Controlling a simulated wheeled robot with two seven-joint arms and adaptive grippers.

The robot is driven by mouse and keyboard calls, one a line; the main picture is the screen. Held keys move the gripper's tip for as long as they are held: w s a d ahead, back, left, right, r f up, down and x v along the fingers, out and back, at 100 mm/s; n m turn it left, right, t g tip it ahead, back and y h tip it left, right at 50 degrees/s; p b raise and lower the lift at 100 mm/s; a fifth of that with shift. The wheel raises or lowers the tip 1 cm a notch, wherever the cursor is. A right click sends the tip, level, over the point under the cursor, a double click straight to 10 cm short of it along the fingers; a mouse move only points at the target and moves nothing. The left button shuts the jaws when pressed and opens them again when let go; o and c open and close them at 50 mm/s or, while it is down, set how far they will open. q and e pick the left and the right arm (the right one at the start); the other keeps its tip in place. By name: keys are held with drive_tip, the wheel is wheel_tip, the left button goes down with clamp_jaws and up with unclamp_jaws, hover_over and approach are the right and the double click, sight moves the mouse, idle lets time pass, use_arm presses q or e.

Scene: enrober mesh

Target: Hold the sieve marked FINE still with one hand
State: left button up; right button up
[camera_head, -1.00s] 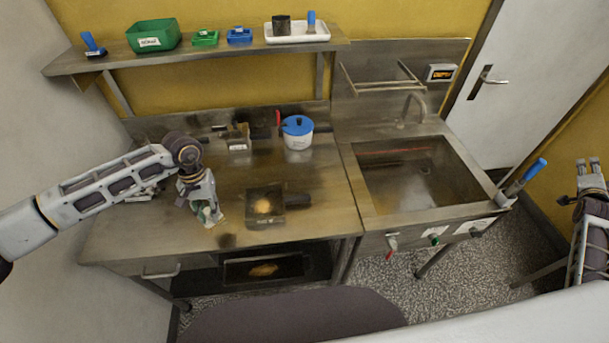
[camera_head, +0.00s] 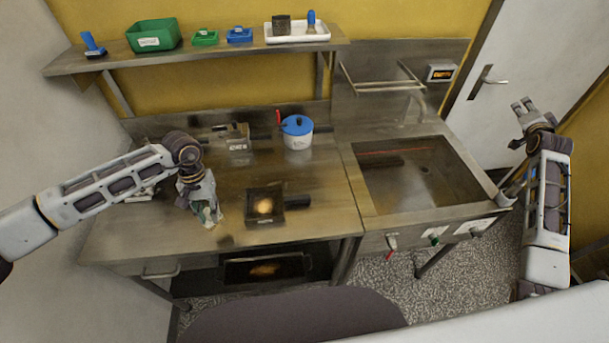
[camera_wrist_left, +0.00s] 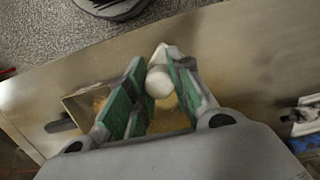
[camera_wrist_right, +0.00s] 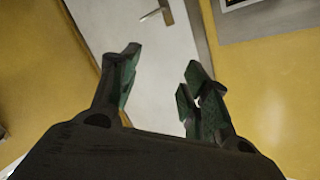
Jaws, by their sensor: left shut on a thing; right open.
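A square, dark-rimmed sieve (camera_head: 250,211) with a yellowish patch inside and a dark handle (camera_head: 297,201) lies near the bench's front. Its front label is too small to read. A second labelled box (camera_head: 238,144) stands further back; I cannot read which is FINE. My left gripper (camera_head: 207,213) is left of the front sieve, apart from it. In the left wrist view its green-padded fingers (camera_wrist_left: 153,95) are shut on a small white rounded thing (camera_wrist_left: 159,80), with the sieve (camera_wrist_left: 78,103) behind. My right gripper (camera_head: 524,110) is raised right of the sink, open and empty (camera_wrist_right: 160,88).
A white pot with a blue lid (camera_head: 297,132) stands at the back of the bench. A shelf (camera_head: 200,55) above holds a green bin (camera_head: 153,35), small trays and a white tray (camera_head: 297,38). Bench between sieve and pot is clear.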

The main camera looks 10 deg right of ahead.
drive_tip(key=w+a+f+n+y, duration=0.2)
drive_tip(key=w+a, duration=0.2)
drive_tip(key=a, duration=0.3)
drive_tip(key=w+a+f+n+g+y, duration=0.1)
drive_tip(key=w+a+f+n+y, duration=0.15)
drive_tip(key=a, duration=0.45)
drive_tip(key=w+a+f+n+y, duration=0.2)
drive_tip(key=w+a+n, duration=0.1)
drive_tip(key=w+a, duration=0.3)
drive_tip(key=w+a+f+n+g+y, duration=0.1)
drive_tip(key=a+f+n+g+y, duration=0.15)
drive_tip(key=a, duration=0.85)
drive_tip(key=a+f+n+g+y, duration=0.15)
drive_tip(key=a+n, duration=0.25)
drive_tip(key=a, duration=0.6)
drive_tip(key=n+g+h, duration=0.2)
drive_tip(key=n+g, duration=0.7)
drive_tip(key=n, duration=0.9)
hover_over(305, 196)
wheel_tip(305, 196, down, 5)
drive_tip(key=shift+a, duration=0.1)
drive_tip(key=shift+f, duration=0.2)
drive_tip(key=shift+f, duration=5.85)
